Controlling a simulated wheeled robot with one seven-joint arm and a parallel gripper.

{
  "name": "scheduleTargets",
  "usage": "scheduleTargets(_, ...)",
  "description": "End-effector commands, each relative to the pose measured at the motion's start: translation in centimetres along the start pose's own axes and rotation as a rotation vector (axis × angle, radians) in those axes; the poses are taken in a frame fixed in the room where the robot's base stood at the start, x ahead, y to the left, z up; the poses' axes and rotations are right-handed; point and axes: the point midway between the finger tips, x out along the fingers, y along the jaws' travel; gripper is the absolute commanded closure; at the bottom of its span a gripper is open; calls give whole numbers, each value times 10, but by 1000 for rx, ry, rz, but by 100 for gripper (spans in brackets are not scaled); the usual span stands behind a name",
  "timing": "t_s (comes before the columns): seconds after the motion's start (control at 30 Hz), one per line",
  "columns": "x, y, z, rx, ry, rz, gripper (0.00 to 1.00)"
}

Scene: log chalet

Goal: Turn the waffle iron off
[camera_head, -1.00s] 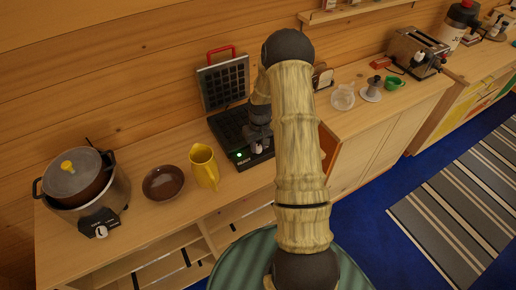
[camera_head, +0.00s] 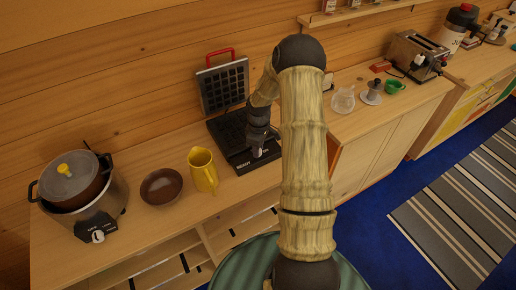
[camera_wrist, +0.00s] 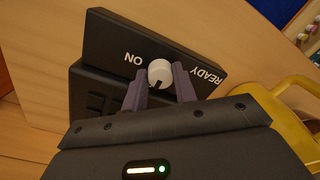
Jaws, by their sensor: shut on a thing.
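The black waffle iron (camera_head: 228,130) stands on the wooden counter with its gridded lid (camera_head: 224,86) raised and red handle up. Its front panel reads READY in the head view; no lit light shows there. In the wrist view the panel (camera_wrist: 112,37) shows the words ON and READY, with a white round knob (camera_wrist: 160,71) between them. A dark mark on the knob faces my gripper. My gripper (camera_wrist: 160,82) is shut on the knob, one finger on each side. In the head view my gripper (camera_head: 257,152) is at the panel's right part.
A yellow pitcher (camera_head: 203,170) stands close left of the iron; part of it shows in the wrist view (camera_wrist: 265,105). A brown bowl (camera_head: 161,186) and a lidded cooker (camera_head: 110,207) are farther left. A glass jug (camera_head: 343,100) and toaster (camera_head: 416,52) are to the right.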

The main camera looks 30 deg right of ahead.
Motion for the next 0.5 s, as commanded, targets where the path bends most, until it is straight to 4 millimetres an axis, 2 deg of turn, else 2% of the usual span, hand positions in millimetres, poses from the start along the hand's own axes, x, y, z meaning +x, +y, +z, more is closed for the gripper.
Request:
scheduleTargets(0.03, -5, 4, -4, -9, 10, 13, 95)
scheduleTargets(0.47, -4, 3, -4, -18, 10, 12, 95)
scheduleTargets(0.5, -4, 3, -4, -18, 10, 12, 64)
